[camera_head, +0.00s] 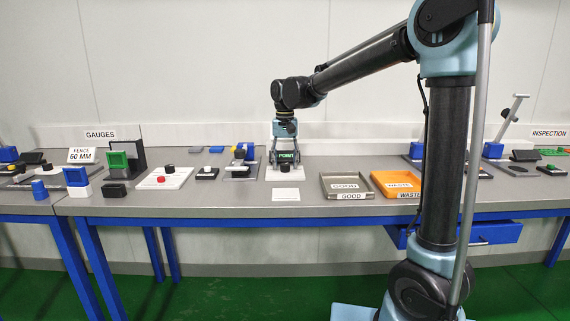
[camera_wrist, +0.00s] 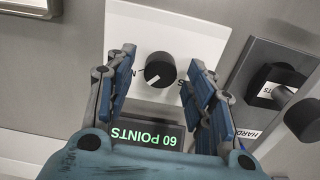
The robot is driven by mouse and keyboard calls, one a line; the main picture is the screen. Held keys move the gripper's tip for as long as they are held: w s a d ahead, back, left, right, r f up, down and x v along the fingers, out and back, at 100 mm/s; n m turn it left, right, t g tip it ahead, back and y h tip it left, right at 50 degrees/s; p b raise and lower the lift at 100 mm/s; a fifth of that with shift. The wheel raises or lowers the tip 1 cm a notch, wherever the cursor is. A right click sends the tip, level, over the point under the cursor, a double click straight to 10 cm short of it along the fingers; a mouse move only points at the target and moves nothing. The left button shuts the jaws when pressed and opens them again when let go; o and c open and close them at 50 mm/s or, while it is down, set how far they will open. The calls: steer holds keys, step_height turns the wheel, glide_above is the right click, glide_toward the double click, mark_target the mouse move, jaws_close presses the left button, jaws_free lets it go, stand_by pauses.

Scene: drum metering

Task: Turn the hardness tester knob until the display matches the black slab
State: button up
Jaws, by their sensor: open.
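The tester's round black knob (camera_wrist: 160,70) with a white pointer line sits on a white plate (camera_wrist: 205,40). Its display (camera_wrist: 148,135) reads "60 POINTS" in green in the wrist view; in the head view the display (camera_head: 287,154) shows too small to read fully. My gripper (camera_wrist: 160,78) is open, one finger on each side of the knob, with visible gaps. In the head view my gripper (camera_head: 284,148) is over the tester. A black piece (camera_wrist: 284,80) lies on a neighbouring stand with a partly hidden "HARD" label; I cannot tell for certain whether it is the black slab.
The neighbouring stand (camera_head: 238,172) is close left of the tester in the head view. A white card (camera_head: 286,194) lies in front. The GOOD tray (camera_head: 328,192) and orange WASTE tray (camera_head: 376,185) stand to the right. Other gauges fill the bench's left.

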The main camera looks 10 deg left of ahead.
steer(key=shift+f, duration=0.35)
steer(key=shift+c, duration=0.5)
steer(key=c, duration=1)
steer(key=shift+o, duration=0.2)
steer(key=shift+n, duration=0.7)
steer(key=o, duration=1.1)
steer(key=shift+c, duration=0.2)
